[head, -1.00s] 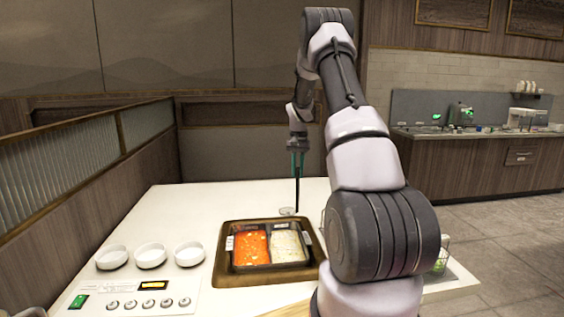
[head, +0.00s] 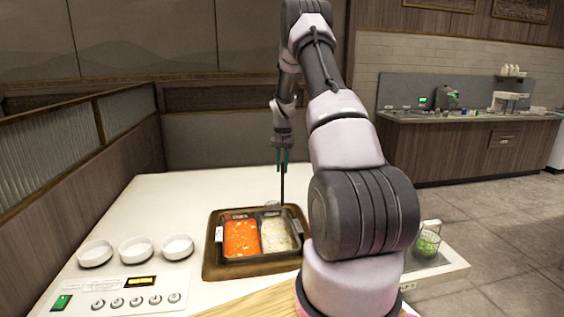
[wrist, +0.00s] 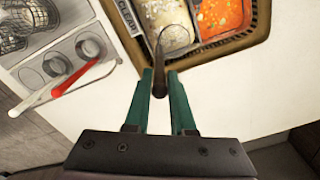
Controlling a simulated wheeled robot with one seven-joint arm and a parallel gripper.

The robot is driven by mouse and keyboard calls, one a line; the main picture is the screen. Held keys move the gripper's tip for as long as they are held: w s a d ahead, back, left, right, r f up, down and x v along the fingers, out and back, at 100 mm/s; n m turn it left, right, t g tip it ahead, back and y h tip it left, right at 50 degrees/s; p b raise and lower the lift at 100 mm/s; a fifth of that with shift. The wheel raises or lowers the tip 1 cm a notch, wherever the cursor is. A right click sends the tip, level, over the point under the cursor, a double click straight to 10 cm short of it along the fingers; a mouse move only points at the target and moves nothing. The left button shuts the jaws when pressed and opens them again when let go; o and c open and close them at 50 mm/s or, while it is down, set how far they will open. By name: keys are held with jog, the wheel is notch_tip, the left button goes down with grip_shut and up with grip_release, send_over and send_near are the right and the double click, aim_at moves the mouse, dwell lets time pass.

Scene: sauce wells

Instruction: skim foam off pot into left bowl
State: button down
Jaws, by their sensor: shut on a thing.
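The pot (head: 230,258) sits in a brown surround in the white counter and has two compartments. One holds red broth (head: 241,238); the other holds pale cloudy broth (head: 278,235) with light patches like foam. My gripper (head: 282,160) is shut on the dark upright handle of a skimmer (wrist: 161,77). The skimmer's thin round head appears near the pot's far rim in the head view and overlaps the pale side in the wrist view; its height is unclear. Three white bowls stand in a row left of the pot. The left bowl (head: 95,254) looks empty.
The middle bowl (head: 136,250) and right bowl (head: 177,247) are beside it. A control panel (head: 120,297) with knobs lies in front. A glass container with green contents (head: 428,241) stands at right. A red-handled utensil (wrist: 78,77) lies by round holders in the wrist view.

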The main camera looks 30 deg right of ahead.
notch_tip(320, 180, down, 9)
jog(key=shift+f, duration=0.15)
dwell(0.9)
jog(key=shift+s, duration=0.1)
jog(key=shift+s+a, duration=1.25)
jog(key=shift+s, duration=2.9)
jog(key=shift+s+a, duration=1.25)
jog(key=shift+s, duration=2.9)
notch_tip(320, 180, up, 7)
jog(key=shift+w+r, duration=0.1)
jog(key=shift+r, duration=0.1)
